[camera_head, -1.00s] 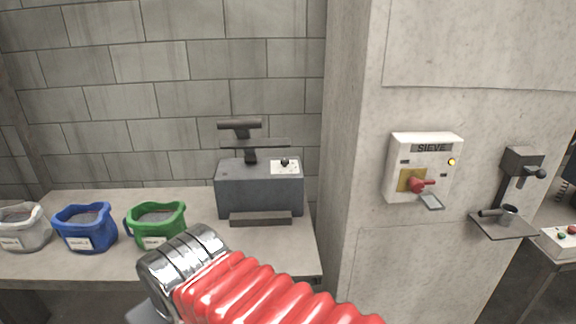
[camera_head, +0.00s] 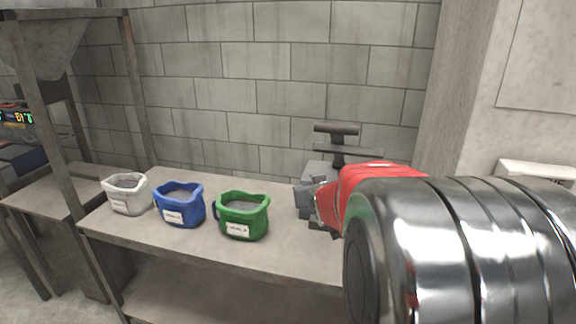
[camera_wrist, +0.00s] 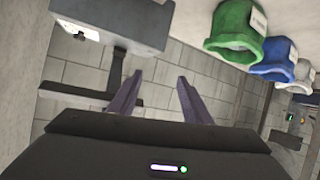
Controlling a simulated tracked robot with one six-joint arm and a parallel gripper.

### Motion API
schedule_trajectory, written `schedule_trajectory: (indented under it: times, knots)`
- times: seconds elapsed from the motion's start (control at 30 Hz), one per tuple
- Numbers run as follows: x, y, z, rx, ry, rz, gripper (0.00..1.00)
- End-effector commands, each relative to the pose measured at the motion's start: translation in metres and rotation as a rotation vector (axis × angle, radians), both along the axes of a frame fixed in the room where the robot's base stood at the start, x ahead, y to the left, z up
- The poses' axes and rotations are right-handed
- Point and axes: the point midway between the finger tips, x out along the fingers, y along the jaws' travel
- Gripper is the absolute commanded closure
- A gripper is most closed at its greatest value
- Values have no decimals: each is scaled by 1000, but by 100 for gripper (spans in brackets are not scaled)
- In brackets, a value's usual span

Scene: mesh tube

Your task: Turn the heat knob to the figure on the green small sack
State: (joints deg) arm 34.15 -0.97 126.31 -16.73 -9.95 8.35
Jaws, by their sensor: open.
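The green small sack (camera_head: 243,222) stands open on the bench with grey fill inside. Its white label carries print too small to read; the sack also shows in the wrist view (camera_wrist: 231,40). The grey machine (camera_head: 317,172), with a T-shaped bar on top, is mostly hidden by my arm in the head view. In the wrist view the machine (camera_wrist: 120,22) is at upper left, with a small dark knob (camera_wrist: 80,36) on its pale plate. My gripper (camera_wrist: 158,88) is open and empty, apart from the machine and knob.
A blue sack (camera_head: 179,206) and a white sack (camera_head: 127,195) stand left of the green one on the bench (camera_head: 200,243). A shelf frame (camera_head: 45,110) stands at far left. A pillar (camera_head: 455,90) and a white panel (camera_head: 535,172) are at right.

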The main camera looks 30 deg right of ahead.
Motion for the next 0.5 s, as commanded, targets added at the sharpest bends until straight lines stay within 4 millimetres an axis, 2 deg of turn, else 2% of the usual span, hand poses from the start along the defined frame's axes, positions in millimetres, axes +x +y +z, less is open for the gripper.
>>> schedule_trajectory:
  times: [0.03,0.27,0.5]
  knots:
    - [2,-22,-6,-8,-19,-15,56]
    - [4,-103,-23,-58,-136,-48,56]
    - [-15,-180,-50,-99,-258,-70,56]
